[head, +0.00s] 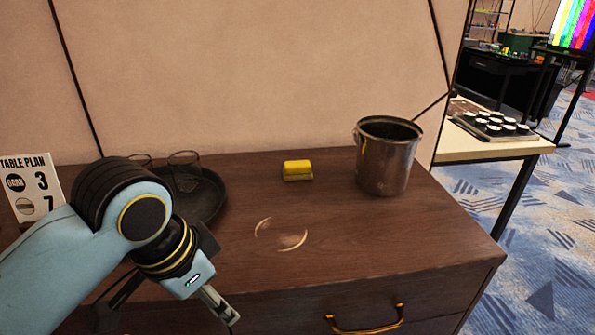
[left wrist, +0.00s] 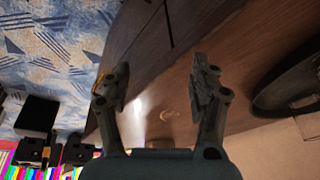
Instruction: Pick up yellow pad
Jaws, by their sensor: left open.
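The yellow pad (head: 297,170) lies on the brown wooden cabinet top, left of the metal bucket and near the back wall. It is small and block-shaped. I cannot make it out in the left wrist view. My left gripper (head: 165,316) hangs at the cabinet's front left, nearer to me than the pad and well apart from it. In the left wrist view its two fingers (left wrist: 161,82) are spread, with nothing between them. My right gripper is in neither view.
A metal bucket (head: 386,160) stands right of the pad. A dark round tray (head: 208,192) with glasses (head: 184,170) sits at the left, beside a table plan sign (head: 30,188). Pale ring marks (head: 290,240) show on the bare cabinet top (head: 345,235). A drawer handle (head: 365,320) juts from the front.

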